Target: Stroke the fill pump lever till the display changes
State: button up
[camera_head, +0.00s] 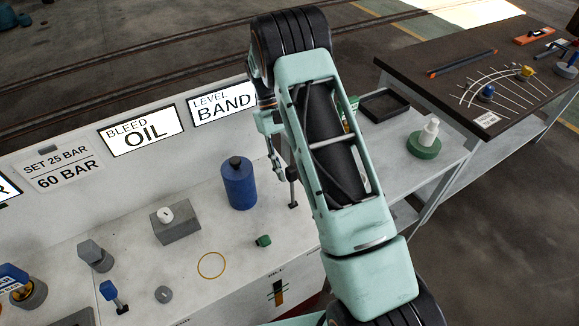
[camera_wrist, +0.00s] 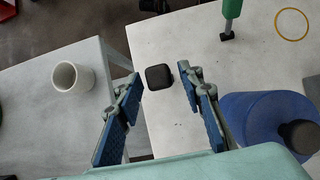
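A post with a black square top (camera_head: 292,174), which looks like the fill pump lever, stands on the white bench right of the blue cylinder (camera_head: 239,186). In the wrist view the black top (camera_wrist: 159,77) shows between my fingertips, with gaps on both sides. My gripper (camera_head: 279,172) points down near it, its blue-padded fingers spread and empty. Whether it is around the top or above it, I cannot tell. The lit display panels read "BLEED OIL" (camera_head: 141,131) and "LEVEL BAND" (camera_head: 223,103). My arm hides part of the bench.
The blue cylinder (camera_wrist: 262,118) stands close beside my right finger in the wrist view. A small green handle (camera_head: 263,240) and yellow ring (camera_head: 211,265) are nearer. A white cup (camera_wrist: 72,77) stands on the side table, across a gap from the bench.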

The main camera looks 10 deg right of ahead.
jog(key=v, duration=1.2)
dwell(0.3)
